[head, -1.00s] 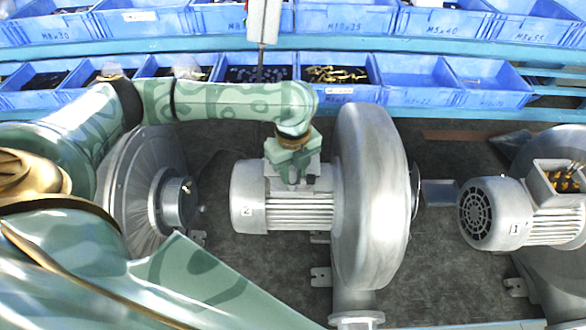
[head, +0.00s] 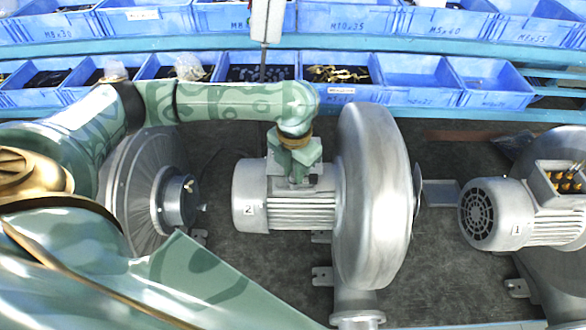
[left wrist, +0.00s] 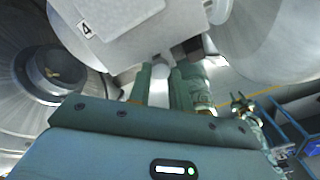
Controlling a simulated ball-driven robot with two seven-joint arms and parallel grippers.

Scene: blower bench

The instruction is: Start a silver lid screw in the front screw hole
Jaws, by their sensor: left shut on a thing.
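My left gripper (head: 297,180) reaches down onto the terminal box (head: 318,174) on top of the grey motor (head: 250,200) marked 2. The front screw hole is hidden by the gripper or too small to see. I cannot tell whether the held thing touches the box.
The large blower housing (head: 372,200) stands just right of the motor. A second motor (head: 495,213) marked 1 has its box open at the right. Blue bins (head: 415,92) line the back. A white tool (head: 264,22) hangs above them.

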